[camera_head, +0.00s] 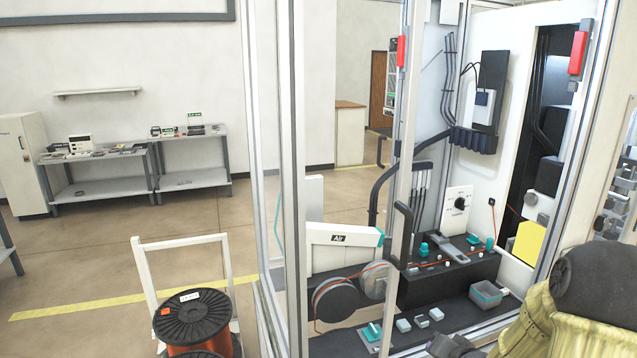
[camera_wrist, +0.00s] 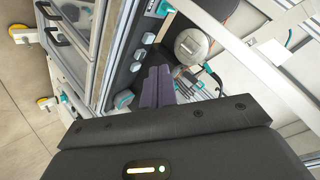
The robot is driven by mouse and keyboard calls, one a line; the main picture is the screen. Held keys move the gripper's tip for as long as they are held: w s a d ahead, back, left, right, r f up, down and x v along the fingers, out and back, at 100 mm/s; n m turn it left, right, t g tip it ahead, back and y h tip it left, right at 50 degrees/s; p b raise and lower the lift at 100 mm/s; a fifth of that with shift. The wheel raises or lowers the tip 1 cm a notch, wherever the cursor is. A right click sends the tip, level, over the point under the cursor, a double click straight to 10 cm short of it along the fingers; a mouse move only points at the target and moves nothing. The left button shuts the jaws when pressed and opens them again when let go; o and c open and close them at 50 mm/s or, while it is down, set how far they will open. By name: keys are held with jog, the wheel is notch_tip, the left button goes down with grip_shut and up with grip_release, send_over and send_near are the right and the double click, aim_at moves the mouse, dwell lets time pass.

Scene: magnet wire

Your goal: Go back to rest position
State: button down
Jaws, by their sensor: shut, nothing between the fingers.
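My gripper (camera_wrist: 160,72) shows in the wrist view with its two fingers together and nothing between them. In the head view, my arm with its yellowish cover fills the lower right corner, and a dark end part (camera_head: 452,346) sits at the bottom edge, cut off by the frame. The machine bench holds grey wire spools (camera_head: 335,299), with orange wire running from them to the right. The spool also shows in the wrist view (camera_wrist: 191,46), beyond the fingertips. I cannot tell the exact gap between fingers and bench.
Metal frame posts (camera_head: 401,180) of the enclosure stand close in front of the machine. A white cart (camera_head: 140,262) with a copper wire spool (camera_head: 196,320) stands at the lower left. Side tables (camera_head: 190,180) are along the back wall. The floor between is clear.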

jog(key=s+a+r+n+g+h, duration=0.1)
jog(key=s+a+n+g, duration=0.2)
jog(key=s, duration=0.6)
jog(key=s+a+r+n+g+h, duration=0.1)
jog(key=s+a+r+n+g, duration=0.1)
jog(key=s+a+g, duration=0.3)
jog(key=s+a+n, duration=0.1)
jog(key=s+a, duration=0.2)
jog(key=s, duration=0.2)
jog(key=shift+s+a+r+n, duration=0.15)
jog(key=shift+a+n, duration=0.05)
jog(key=shift+n, duration=0.2)
